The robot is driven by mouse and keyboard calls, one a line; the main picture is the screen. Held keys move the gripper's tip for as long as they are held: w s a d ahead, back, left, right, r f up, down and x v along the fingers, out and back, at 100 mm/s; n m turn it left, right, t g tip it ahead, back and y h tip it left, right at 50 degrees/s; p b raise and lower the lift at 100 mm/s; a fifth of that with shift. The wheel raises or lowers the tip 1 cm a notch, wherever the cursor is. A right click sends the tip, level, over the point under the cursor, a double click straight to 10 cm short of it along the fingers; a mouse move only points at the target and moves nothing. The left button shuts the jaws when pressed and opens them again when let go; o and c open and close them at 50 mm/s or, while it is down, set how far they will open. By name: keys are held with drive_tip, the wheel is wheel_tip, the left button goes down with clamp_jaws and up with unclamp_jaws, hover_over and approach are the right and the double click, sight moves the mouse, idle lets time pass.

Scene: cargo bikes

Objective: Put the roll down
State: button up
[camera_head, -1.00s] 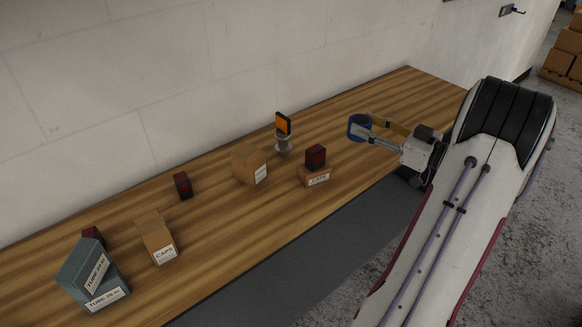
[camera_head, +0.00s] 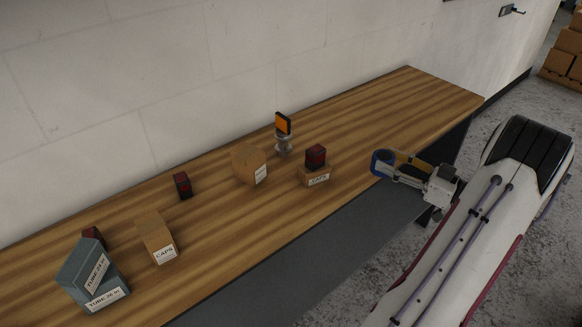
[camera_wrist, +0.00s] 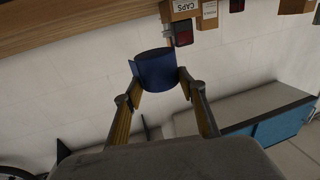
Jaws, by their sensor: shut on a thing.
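The roll is a blue ring (camera_head: 382,162), held in my gripper (camera_head: 385,168) near the front edge of the wooden bench (camera_head: 430,105). The fingers are shut on it. In the wrist view the blue roll (camera_wrist: 156,70) sits between the two fingertips of my gripper (camera_wrist: 158,80). In that view the bench edge (camera_wrist: 80,28) runs across the top. The head view does not make clear whether the roll touches the bench or hangs above it.
A small carton (camera_head: 315,176) with a red-black light (camera_head: 316,156) on it stands left of the roll. An orange reflector on a stand (camera_head: 283,133), a carton (camera_head: 249,165), a CAPS box (camera_head: 157,238) and grey tube boxes (camera_head: 92,275) stand further left. The bench's right end is clear.

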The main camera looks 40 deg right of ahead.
drive_tip(key=shift+f, duration=0.15)
drive_tip(key=w, duration=0.6)
drive_tip(key=w+f, duration=0.1)
drive_tip(key=w, duration=0.6)
drive_tip(key=w+f, duration=0.1)
drive_tip(key=w, duration=0.5)
drive_tip(key=shift+w+f, duration=0.1)
drive_tip(key=shift+w, duration=0.2)
drive_tip(key=shift+f, duration=0.45)
drive_tip(key=shift+f, duration=1.35)
drive_tip(key=shift+w+f, duration=0.2)
drive_tip(key=shift+f, duration=0.35)
drive_tip(key=shift+f, duration=0.15)
